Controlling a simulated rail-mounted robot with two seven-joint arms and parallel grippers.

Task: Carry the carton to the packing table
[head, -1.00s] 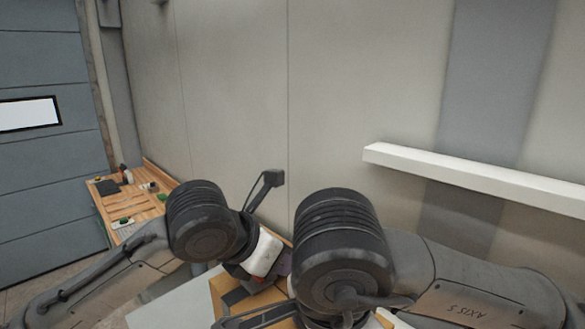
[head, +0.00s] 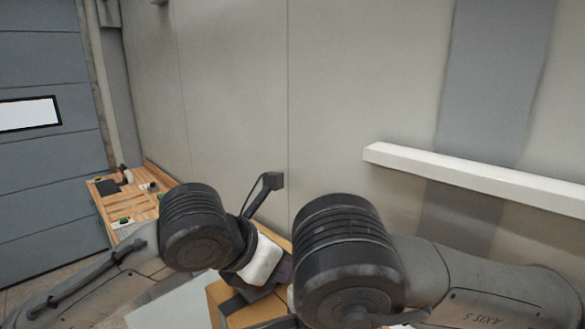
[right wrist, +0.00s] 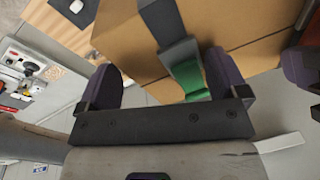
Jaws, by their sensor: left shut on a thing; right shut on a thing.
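The brown carton (head: 213,296) shows at the bottom of the head view, largely hidden by my wrists. In the right wrist view the carton (right wrist: 120,35) fills the top middle, with a dark grey strap-like piece ending in green across it. My left gripper (head: 262,287) is at the carton, shut on it; its fingertips are hard to make out. My right gripper (right wrist: 165,80) has its two purple-grey fingers either side of the green-ended piece, against the carton. In the head view the right fingers are hidden behind my wrist. A wooden-topped table (head: 122,194) stands at the back left.
The wooden table carries a dark pad and several small items. A grey door (head: 45,165) is at the left and a white wall beam (head: 470,178) at the right. A pale flat surface (head: 170,305) lies below the carton. Another bench with red items (right wrist: 20,85) shows in the right wrist view.

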